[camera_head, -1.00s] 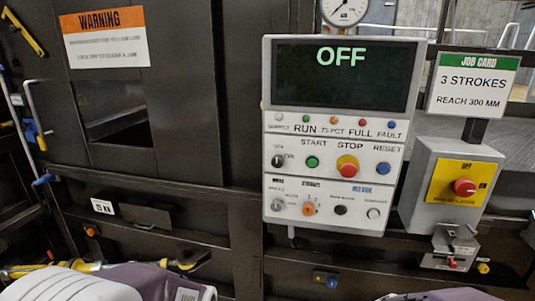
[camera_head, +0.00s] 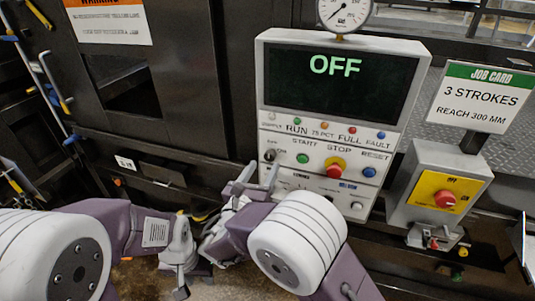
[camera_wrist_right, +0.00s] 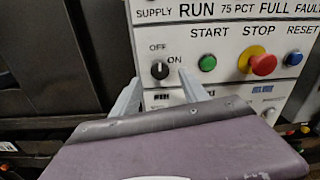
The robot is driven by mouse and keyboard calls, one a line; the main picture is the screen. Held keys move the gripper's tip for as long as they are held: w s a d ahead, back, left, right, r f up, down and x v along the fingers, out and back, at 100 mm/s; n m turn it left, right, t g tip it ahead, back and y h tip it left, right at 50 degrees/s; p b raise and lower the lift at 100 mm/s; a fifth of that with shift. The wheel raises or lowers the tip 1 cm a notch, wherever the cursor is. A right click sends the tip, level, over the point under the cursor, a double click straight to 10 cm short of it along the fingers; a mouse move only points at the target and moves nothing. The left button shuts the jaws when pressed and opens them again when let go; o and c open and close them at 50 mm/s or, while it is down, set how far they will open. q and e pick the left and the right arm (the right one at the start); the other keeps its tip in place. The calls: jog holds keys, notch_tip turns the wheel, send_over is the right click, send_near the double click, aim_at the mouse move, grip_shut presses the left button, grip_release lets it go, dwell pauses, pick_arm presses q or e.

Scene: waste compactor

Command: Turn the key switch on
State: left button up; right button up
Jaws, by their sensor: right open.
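The key switch (camera_head: 270,155) is a small black round knob on the grey control panel, left of the green START button. In the right wrist view the knob (camera_wrist_right: 159,71) sits below OFF and left of ON. My right gripper (camera_head: 263,168) is open just below and in front of it. In the right wrist view its two fingers (camera_wrist_right: 158,79) stand left and right of the knob, and contact cannot be told. The panel's screen (camera_head: 335,78) reads OFF. My left gripper (camera_head: 180,265) hangs low at left, apart from the panel, its fingers unclear.
The red STOP button (camera_head: 335,167) on a yellow ring and the blue RESET button (camera_head: 369,172) lie right of START. A red knob on a yellow plate (camera_head: 444,197) is further right. A job card (camera_head: 481,97) stands above it. A dark door (camera_head: 140,100) is left.

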aim_at(268, 158)
jog(key=p+x, duration=0.1)
jog(key=x, duration=0.3)
jog(key=shift+r+p, duration=0.2)
jog(key=shift+p, duration=0.1)
pick_arm(q)
notch_tip(268, 158, up, 2)
jog(key=shift+s+r, duration=0.1)
jog(key=shift+r, duration=0.1)
pick_arm(e)
jog(key=shift+w+f, duration=0.15)
jog(key=shift+w, duration=0.1)
grip_shut()
jog(key=shift+f+m+b, duration=0.15)
jog(key=shift+m+b, duration=0.15)
jog(key=shift+b, duration=0.3)
jog(key=m+b, duration=0.9)
jog(key=b, duration=0.9)
jog(key=shift+f+m, duration=0.1)
jog(key=shift+m, duration=0.3)
pick_arm(q)
notch_tip(268, 158, down, 22)
jog(key=b, duration=0.2)
jog(key=shift+b, duration=0.35)
pick_arm(e)
jog(key=shift+r+m, duration=0.25)
jog(key=shift+m, duration=0.65)
pick_arm(q)
jog(key=shift+a+r, duration=0.1)
